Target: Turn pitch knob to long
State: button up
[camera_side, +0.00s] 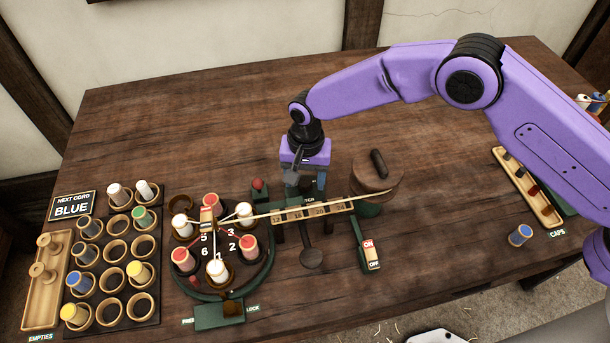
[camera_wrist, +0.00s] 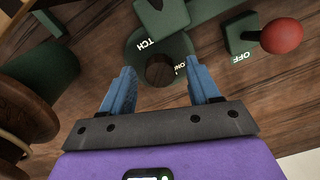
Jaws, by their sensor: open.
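The pitch knob (camera_wrist: 160,71) is a small dark brown post on a rounded green plate (camera_wrist: 143,48) in the wrist view. The plate carries white lettering, "...TCH" at its upper left and a partly hidden word at the right. My gripper (camera_wrist: 160,68) is open, its two blue fingers on the left and right of the knob, with gaps showing on both sides. Where the knob points cannot be told. In the side view my gripper (camera_side: 305,182) points down behind the numbered wooden bar (camera_side: 312,210) and hides the knob.
A red ball-topped lever (camera_wrist: 281,36) marked OFF stands right of my gripper in the wrist view. A wooden reel (camera_side: 376,177) stands to the right in the side view. A cord (camera_side: 365,196) runs over the bar. The bobbin wheel (camera_side: 215,245) lies left.

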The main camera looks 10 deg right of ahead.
jog(key=c, duration=1)
jog(key=shift+c, duration=0.2)
jog(key=n, duration=0.4)
jog(key=shift+n, duration=2.4)
jog(key=o, duration=1)
